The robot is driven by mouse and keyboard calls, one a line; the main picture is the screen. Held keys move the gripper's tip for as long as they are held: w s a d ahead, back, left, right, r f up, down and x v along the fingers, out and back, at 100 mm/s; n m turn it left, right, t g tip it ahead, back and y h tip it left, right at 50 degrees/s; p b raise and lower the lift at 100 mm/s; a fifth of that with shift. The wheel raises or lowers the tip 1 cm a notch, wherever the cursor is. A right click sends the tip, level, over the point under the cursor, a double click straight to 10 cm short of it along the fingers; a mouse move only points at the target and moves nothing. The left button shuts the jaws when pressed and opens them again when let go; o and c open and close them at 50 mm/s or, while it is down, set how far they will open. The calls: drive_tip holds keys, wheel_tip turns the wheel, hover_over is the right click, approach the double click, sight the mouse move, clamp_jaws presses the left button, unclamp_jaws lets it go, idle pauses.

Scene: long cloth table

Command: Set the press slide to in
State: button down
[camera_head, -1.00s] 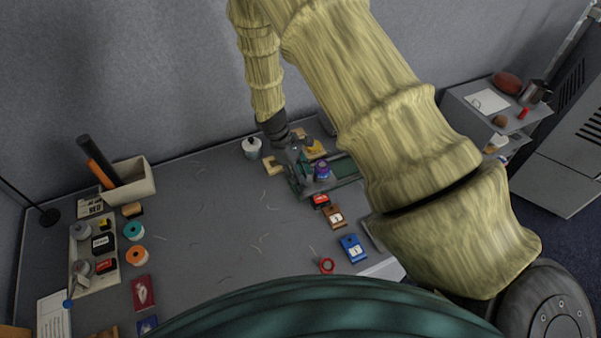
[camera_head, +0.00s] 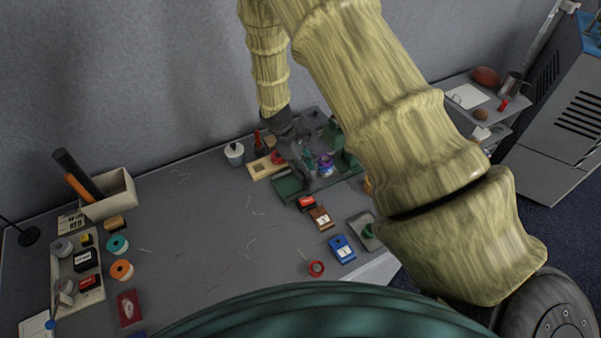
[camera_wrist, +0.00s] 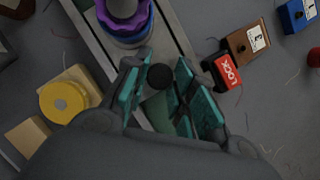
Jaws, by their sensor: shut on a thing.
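The press has a long green base (camera_head: 287,188) on the table, and its grey rail (camera_wrist: 178,35) runs diagonally in the wrist view. A round purple part (camera_head: 325,165) sits on it, just right of my gripper; it also shows at the top of the wrist view (camera_wrist: 125,28). My gripper (camera_head: 308,168) is low over the press. In the wrist view its teal fingers (camera_wrist: 162,88) are closed around a small black knob (camera_wrist: 160,77). The knob's lower part and much of the rail are hidden by the fingers.
A red LOCK block (camera_wrist: 222,71), a brown block (camera_head: 321,217) and a blue block (camera_head: 342,248) stand in front of the press. A yellow roll (camera_wrist: 66,102) lies on the other side. A white jar (camera_head: 234,154) is behind left.

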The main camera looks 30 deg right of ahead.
drive_tip(key=c, duration=1.5)
unclamp_jaws()
drive_tip(key=shift+a+r, duration=0.1)
drive_tip(key=v, duration=1.1)
drive_tip(key=shift+w+a+r, duration=0.1)
drive_tip(key=shift+w+r, duration=0.1)
drive_tip(key=shift+r, duration=0.15)
